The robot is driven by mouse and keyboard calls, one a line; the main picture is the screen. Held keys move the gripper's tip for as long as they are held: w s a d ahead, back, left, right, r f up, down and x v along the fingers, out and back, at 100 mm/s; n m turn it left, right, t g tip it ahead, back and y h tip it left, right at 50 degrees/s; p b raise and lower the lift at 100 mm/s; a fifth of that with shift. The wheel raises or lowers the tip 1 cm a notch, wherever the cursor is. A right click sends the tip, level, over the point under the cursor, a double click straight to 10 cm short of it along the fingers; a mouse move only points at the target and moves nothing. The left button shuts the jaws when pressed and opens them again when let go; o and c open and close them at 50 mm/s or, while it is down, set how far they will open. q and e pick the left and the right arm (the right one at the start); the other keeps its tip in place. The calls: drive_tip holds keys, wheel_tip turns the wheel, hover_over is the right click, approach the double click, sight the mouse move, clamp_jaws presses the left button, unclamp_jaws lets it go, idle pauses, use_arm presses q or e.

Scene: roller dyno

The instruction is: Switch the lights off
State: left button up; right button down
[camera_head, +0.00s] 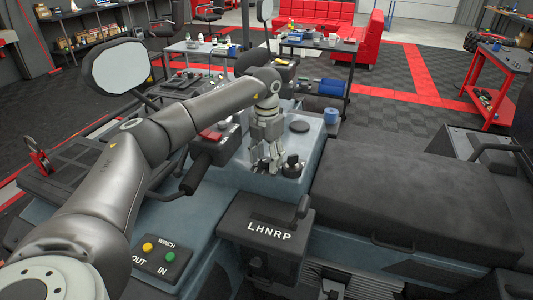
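My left gripper (266,163) points down over the blue-grey console (308,150), with its fingertips just left of a black round knob (293,165). The fingers look somewhat apart, with nothing seen between them. I cannot tell whether they touch the knob. A black box with a red switch (211,135) stands left of the gripper, partly behind my arm. No switch is labelled as the light switch in this view. My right gripper is not in view.
A winch panel (162,256) with yellow and green buttons is at the lower left. A gear selector marked LHNRP (266,228) stands in front of the knob. A black seat (410,195) is at right. A mirror (117,67) stands behind my arm.

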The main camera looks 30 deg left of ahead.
use_arm(q)
drive_tip(key=c, duration=1)
drive_tip(key=shift+r+m, duration=0.1)
drive_tip(key=shift+m, duration=0.2)
drive_tip(key=m+p, duration=0.1)
drive_tip(key=m, duration=0.3)
drive_tip(key=shift+m, duration=2.1)
drive_tip(key=o, duration=1.1)
drive_tip(key=shift+c, duration=0.2)
